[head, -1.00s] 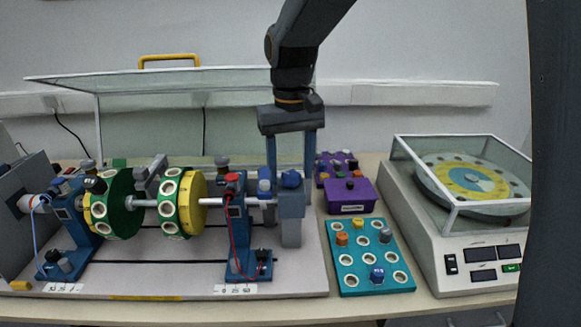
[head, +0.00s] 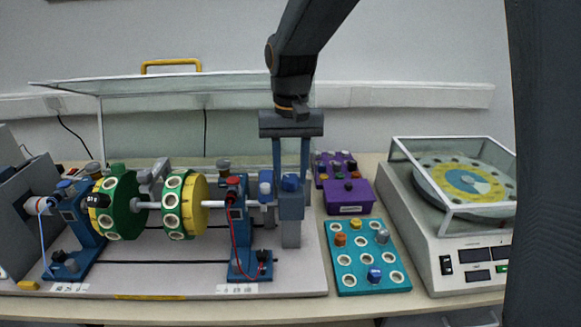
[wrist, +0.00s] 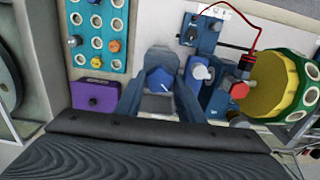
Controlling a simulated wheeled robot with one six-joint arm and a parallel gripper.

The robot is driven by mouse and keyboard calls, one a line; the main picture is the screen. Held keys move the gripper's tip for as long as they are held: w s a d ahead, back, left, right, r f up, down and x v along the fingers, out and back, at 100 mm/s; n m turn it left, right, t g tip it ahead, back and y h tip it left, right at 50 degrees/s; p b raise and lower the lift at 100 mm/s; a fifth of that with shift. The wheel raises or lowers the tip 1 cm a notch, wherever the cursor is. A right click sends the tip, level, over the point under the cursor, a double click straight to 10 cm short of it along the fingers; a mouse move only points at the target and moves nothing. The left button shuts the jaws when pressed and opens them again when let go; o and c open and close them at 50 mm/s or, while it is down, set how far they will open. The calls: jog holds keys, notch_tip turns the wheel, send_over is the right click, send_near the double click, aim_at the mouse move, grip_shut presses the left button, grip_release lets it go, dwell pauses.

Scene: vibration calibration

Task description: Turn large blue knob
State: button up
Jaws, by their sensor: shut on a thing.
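The large blue knob (head: 291,183) sits on top of a grey-blue post (head: 291,230) at the right end of the rotor rig. My gripper (head: 291,178) points down over it, with one finger on each side of the knob. In the wrist view the blue knob (wrist: 159,79) shows between the two fingers, and my gripper (wrist: 159,88) is shut on it.
The rig carries yellow-and-green discs (head: 185,207) and a blue support with a red cable (head: 240,225). A teal board (head: 365,260) and a purple box (head: 348,197) are to the right. A scale-like machine (head: 460,265) stands further right.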

aim_at(290, 178)
jog(key=shift+m+p, duration=0.9)
jog(key=shift+m, duration=0.6)
jog(key=o, duration=1.1)
notch_tip(290, 178, up, 8)
jog(key=shift+f+b, duration=0.1)
jog(key=shift+b, duration=0.75)
